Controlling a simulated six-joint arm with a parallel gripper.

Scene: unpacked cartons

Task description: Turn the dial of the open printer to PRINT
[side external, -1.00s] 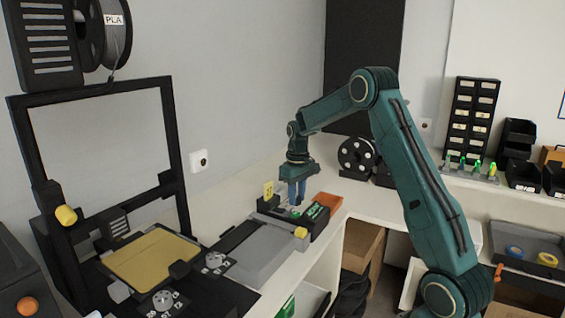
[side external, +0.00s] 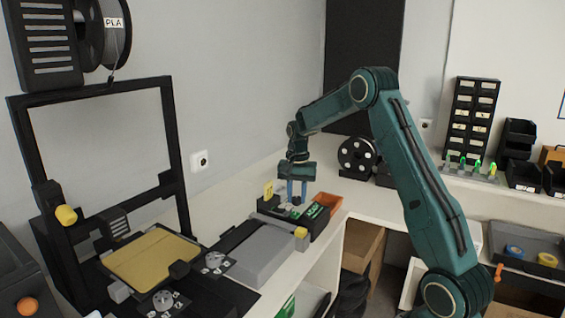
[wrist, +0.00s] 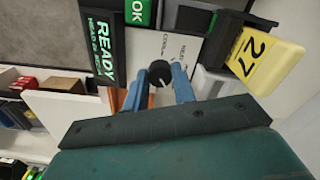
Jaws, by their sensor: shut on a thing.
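A small black dial (wrist: 160,73) with a pale pointer mark sits on a light plate in the wrist view. In the side view my gripper (side external: 297,197) points down at a low dark unit (side external: 318,224) with green displays; the dial is hidden there. An open-frame printer (side external: 175,120) with a yellow bed (side external: 150,258) stands at the left, with two other dials near its bed.
A yellow tag marked 27 (wrist: 265,55) stands close on the right. An orange tray (side external: 328,201) sits beside the unit.

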